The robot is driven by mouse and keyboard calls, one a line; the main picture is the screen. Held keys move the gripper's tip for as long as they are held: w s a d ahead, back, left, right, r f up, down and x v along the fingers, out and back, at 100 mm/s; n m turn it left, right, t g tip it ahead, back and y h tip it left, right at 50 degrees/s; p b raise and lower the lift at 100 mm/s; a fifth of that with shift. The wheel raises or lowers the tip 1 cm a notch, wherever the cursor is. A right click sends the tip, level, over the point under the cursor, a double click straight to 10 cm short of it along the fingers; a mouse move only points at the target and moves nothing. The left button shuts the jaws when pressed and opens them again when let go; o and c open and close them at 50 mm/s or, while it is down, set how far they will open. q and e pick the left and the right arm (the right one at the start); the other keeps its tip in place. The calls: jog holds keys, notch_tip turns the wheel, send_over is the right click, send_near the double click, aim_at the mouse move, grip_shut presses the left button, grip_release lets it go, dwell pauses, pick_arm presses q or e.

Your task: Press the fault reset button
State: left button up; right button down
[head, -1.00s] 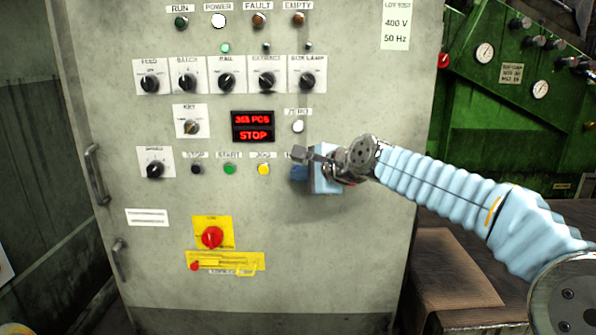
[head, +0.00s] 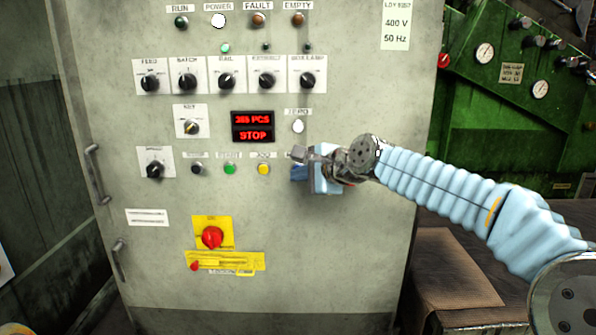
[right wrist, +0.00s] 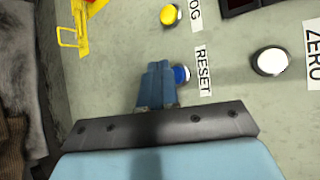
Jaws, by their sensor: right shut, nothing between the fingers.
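The blue reset button (right wrist: 183,75) shows in the right wrist view beside the RESET label (right wrist: 203,70). My right gripper (right wrist: 155,75) is shut and empty, its blue fingers together. Its tips are right at the button and partly cover it; I cannot tell whether they touch or press it. In the head view the right gripper (head: 299,173) is at the right end of the lower button row and hides the reset button and its label. My left gripper is not in view.
The grey panel also holds a yellow jog button (head: 263,168), a green start button (head: 229,168), a black stop button (head: 197,168) and a white zero button (head: 298,126). A red display (head: 252,127) reads STOP.

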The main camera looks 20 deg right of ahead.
jog(key=shift+w, duration=0.1)
jog(key=shift+w+d+p, duration=0.15)
jog(key=shift+w+p, duration=0.15)
jog(key=shift+w+d, duration=0.1)
jog(key=shift+w, duration=0.3)
dwell(0.7)
dwell(0.3)
jog(key=shift+s+a, duration=0.2)
jog(key=shift+s, duration=0.6)
jog(key=shift+s, duration=0.1)
jog(key=s, duration=0.2)
jog(key=s+a, duration=0.1)
jog(key=s, duration=0.1)
jog(key=shift+s+a, duration=0.2)
jog(key=shift+s, duration=0.15)
